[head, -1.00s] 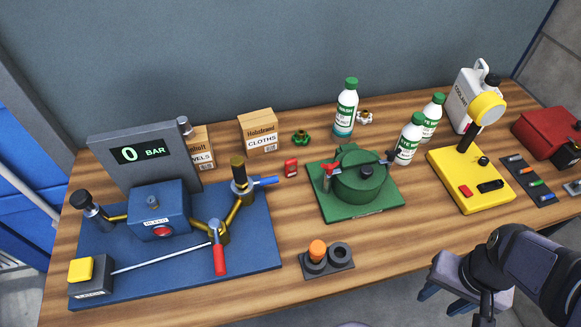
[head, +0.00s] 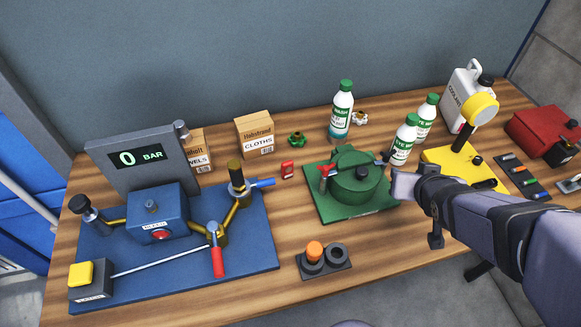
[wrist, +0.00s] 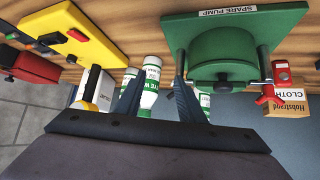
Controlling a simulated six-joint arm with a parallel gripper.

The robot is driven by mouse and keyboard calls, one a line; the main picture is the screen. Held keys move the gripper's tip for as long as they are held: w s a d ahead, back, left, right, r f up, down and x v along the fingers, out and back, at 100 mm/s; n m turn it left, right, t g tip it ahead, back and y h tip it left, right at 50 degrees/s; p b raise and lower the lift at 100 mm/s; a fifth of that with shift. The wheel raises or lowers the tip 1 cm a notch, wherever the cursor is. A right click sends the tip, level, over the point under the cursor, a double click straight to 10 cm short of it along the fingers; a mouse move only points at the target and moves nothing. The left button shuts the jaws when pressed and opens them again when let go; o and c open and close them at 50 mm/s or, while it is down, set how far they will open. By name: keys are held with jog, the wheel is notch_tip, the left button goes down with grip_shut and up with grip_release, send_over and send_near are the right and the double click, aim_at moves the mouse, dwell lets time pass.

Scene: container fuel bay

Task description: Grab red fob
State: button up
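The red fob (head: 287,170) is a small red piece with a pale patch, on the wooden table between the blue rig and the green spare pump. In the wrist view a small red piece (wrist: 282,71) beside the cloths box looks like the same fob. My gripper (head: 397,186) is at the right edge of the green pump (head: 358,184), well to the right of the fob. In the wrist view its two fingers (wrist: 158,80) are spread apart with nothing held between them. The pump's red valve handle (head: 325,170) is a separate red part near the fob.
The pump and white bottles (head: 404,140) with green caps stand close to my gripper. A cloths box (head: 255,134) and a green knob (head: 297,139) are behind the fob. A socket block (head: 323,260) with an orange plug is in front. Table around the fob is mostly clear.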

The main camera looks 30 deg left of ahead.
aim_at(288, 167)
jog(key=a+r+y, duration=0.1)
jog(key=a, duration=0.2)
jog(key=a+r+n+y, duration=0.1)
jog(key=a+r, duration=0.1)
jog(key=a, duration=0.1)
jog(key=a+r+n+t+y, duration=0.1)
jog(key=a+r+y, duration=0.1)
jog(key=a, duration=0.2)
jog(key=shift+a+p, duration=0.1)
jog(key=shift+p, duration=0.3)
jog(key=s+a+r+n+g+y, duration=0.1)
jog(key=s+a+r+n+y, duration=0.25)
jog(key=a, duration=0.55)
jog(key=s+a+f+g+y+p, duration=0.2)
jog(key=s+a+f+y, duration=0.1)
jog(key=s+a, duration=0.3)
jog(key=d+f+h, duration=0.1)
jog(key=f, duration=0.2)
jog(key=s+d+f, duration=0.1)
jog(key=f, duration=0.2)
jog(key=d+f+t+h+b, duration=0.1)
jog(key=d+f, duration=0.1)
jog(key=f, duration=0.1)
jog(key=shift+s+d+n+h, duration=0.1)
jog(key=shift+s+n+h, duration=0.25)
jog(key=shift+s, duration=0.05)
jog(key=shift+w+d+f, duration=0.15)
jog(key=shift+d+f, duration=0.05)
jog(key=shift+b+x, duration=0.85)
jog(key=shift+x, duration=2.65)
